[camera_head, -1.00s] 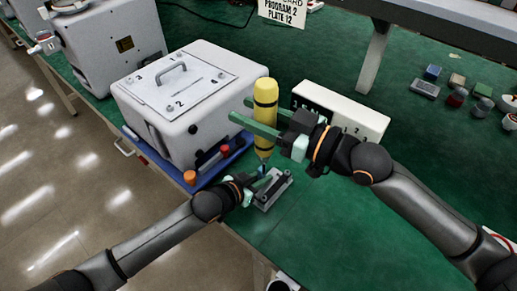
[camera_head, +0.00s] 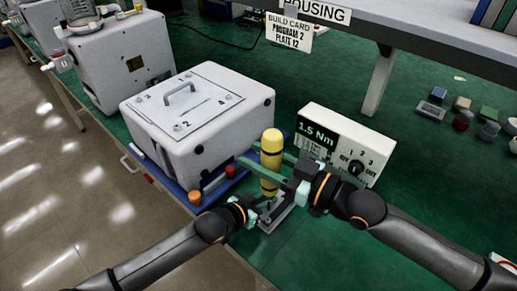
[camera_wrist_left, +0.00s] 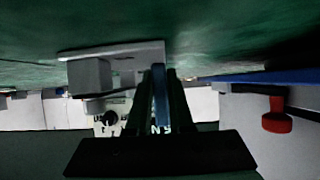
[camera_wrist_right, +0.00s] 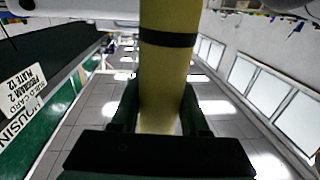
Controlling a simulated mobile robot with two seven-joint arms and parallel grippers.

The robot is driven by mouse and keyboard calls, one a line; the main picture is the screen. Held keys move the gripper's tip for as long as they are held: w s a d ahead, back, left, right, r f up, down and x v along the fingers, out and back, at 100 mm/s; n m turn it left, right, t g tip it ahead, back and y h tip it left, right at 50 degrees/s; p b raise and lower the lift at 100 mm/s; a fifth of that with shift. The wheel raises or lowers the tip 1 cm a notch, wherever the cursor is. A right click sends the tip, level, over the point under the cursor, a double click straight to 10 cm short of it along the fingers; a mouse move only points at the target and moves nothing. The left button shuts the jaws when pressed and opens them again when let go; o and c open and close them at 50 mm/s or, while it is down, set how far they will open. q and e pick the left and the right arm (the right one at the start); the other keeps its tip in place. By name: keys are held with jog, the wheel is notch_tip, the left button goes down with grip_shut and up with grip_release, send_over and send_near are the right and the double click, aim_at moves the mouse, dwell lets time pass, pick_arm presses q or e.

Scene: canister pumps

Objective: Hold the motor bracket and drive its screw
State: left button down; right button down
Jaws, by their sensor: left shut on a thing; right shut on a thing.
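The motor bracket (camera_head: 279,217) is a grey metal piece on the green bench at the front. My left gripper (camera_head: 256,206) is shut on its end. In the left wrist view a narrow blue-grey strip (camera_wrist_left: 160,88) shows between the fingers, beside the bracket's grey block (camera_wrist_left: 90,75). The yellow driver (camera_head: 271,160) with black bands stands nearly upright over the bracket. My right gripper (camera_head: 266,172) is shut around its handle, which also fills the middle of the right wrist view (camera_wrist_right: 165,75). The screw and the driver's tip are hidden, so contact cannot be told.
A white housing box (camera_head: 205,110) stands on a blue tray (camera_head: 222,186) left of the bracket, with orange and red knobs at its front. A white torque box (camera_head: 345,145) marked 1.5 Nm is behind my right gripper. Bare green bench (camera_head: 350,240) lies at right front.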

jog(key=shift+f, duration=2)
jog(key=shift+f, duration=0.35)
dwell(0.8)
jog(key=shift+r, duration=2.55)
pick_arm(q)
jog(key=c, duration=0.7)
grip_release()
